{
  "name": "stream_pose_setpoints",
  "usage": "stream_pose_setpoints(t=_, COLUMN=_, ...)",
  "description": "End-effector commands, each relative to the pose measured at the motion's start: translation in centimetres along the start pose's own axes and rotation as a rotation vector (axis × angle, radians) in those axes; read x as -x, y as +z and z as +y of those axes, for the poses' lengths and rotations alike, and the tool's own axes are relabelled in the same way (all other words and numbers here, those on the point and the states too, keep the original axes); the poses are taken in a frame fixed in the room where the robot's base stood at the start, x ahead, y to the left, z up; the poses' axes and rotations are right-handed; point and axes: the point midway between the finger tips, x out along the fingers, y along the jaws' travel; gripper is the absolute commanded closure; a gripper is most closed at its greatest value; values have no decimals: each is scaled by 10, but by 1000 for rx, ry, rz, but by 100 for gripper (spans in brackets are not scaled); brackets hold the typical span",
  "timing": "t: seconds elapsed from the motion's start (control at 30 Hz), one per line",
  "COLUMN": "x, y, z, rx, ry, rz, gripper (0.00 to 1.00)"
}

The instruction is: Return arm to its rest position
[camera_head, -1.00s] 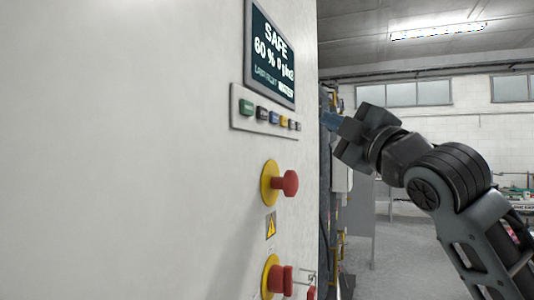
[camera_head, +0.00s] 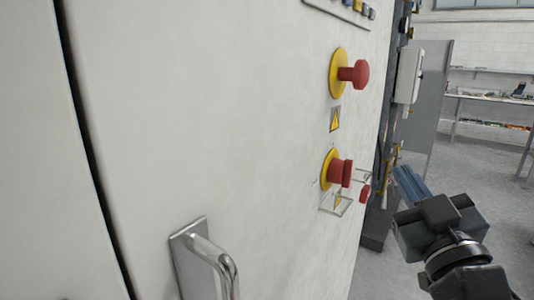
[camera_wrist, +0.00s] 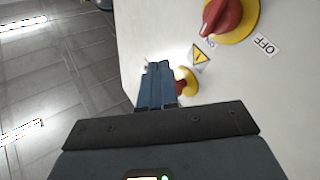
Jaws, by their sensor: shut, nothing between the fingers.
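My gripper (camera_head: 408,184) is at the lower right in the head view, with its blue fingers together and nothing between them. It also shows in the wrist view (camera_wrist: 157,75), with the white machine panel behind it. In the head view the gripper is right of the panel and apart from it in the picture. Most of my arm is out of the head view at the lower right.
The white machine panel (camera_head: 230,110) fills the left. A grey partition (camera_head: 432,90) and a workbench (camera_head: 490,98) stand behind. Open floor (camera_head: 505,200) lies at the right.

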Motion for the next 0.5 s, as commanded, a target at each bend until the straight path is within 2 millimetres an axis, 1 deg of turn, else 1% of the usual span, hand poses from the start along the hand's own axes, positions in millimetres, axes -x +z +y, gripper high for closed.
stream_pose_setpoints(t=0.03, x=19, y=13, z=-10, rx=-40, ry=1, rz=-30, gripper=100)
stream_pose_setpoints(t=0.17, x=63, y=39, z=-27, rx=-127, ry=14, rz=-91, gripper=100)
stream_pose_setpoints(t=0.2, x=77, y=46, z=-33, rx=-151, ry=17, rz=-111, gripper=100)
stream_pose_setpoints(t=0.37, x=137, y=69, z=-50, rx=-233, ry=28, rz=-191, gripper=100)
stream_pose_setpoints(t=0.4, x=152, y=74, z=-54, rx=-250, ry=29, rz=-214, gripper=100)
stream_pose_setpoints(t=0.47, x=176, y=80, z=-59, rx=-274, ry=31, rz=-245, gripper=100)
stream_pose_setpoints(t=0.5, x=192, y=83, z=-61, rx=-288, ry=32, rz=-264, gripper=100)
